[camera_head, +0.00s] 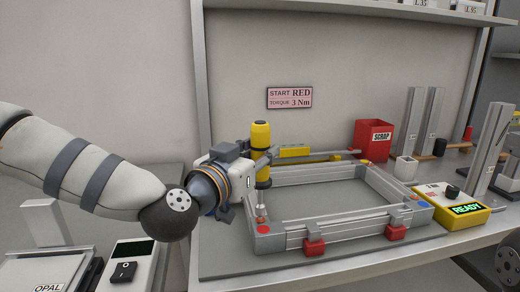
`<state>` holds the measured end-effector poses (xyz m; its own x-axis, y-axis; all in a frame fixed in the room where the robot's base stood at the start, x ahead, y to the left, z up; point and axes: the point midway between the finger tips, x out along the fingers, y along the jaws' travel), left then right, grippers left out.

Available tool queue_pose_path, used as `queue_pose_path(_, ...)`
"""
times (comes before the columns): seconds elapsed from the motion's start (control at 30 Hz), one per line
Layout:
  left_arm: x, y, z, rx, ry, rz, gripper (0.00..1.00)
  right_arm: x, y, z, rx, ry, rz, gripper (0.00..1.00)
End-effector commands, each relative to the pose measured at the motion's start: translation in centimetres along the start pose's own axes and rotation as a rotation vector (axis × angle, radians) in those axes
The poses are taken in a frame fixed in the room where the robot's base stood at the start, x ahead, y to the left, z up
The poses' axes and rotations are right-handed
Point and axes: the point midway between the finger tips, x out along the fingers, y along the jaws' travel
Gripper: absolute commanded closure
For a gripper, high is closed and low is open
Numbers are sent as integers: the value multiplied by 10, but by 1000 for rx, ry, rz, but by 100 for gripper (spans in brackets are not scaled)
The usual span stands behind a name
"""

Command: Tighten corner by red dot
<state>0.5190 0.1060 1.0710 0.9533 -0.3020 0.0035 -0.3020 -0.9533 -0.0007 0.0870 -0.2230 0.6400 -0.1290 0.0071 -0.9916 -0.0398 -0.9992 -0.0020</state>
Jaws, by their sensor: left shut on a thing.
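My left gripper (258,172) is shut on a yellow and black driver (261,136), which stands upright. Its thin shaft points down to the near left corner of a grey metal frame (340,227). A small reddish mark (261,220) shows at that corner by the shaft's tip; I cannot tell whether the tip touches the screw. The far right corner has an orange dot (365,161) and the near right corner a blue one (422,204). A sign (289,97) reads START RED, TORQUE 3 Nm. My right gripper is out of view.
Two red clamps (314,246) sit on the frame's near side. A yellow control box (452,206) showing READY stands at the right. A red SCRAP bin (373,139) and a small white cup (405,168) stand behind. Upright metal profiles (433,118) stand at the back right.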

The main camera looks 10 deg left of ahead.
Motion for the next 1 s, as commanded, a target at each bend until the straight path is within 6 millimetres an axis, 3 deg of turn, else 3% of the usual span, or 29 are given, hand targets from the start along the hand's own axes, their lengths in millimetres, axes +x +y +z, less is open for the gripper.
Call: queue_pose_path(1.0, 0, 0, 20, -1, 1, 0, 100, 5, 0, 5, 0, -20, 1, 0)
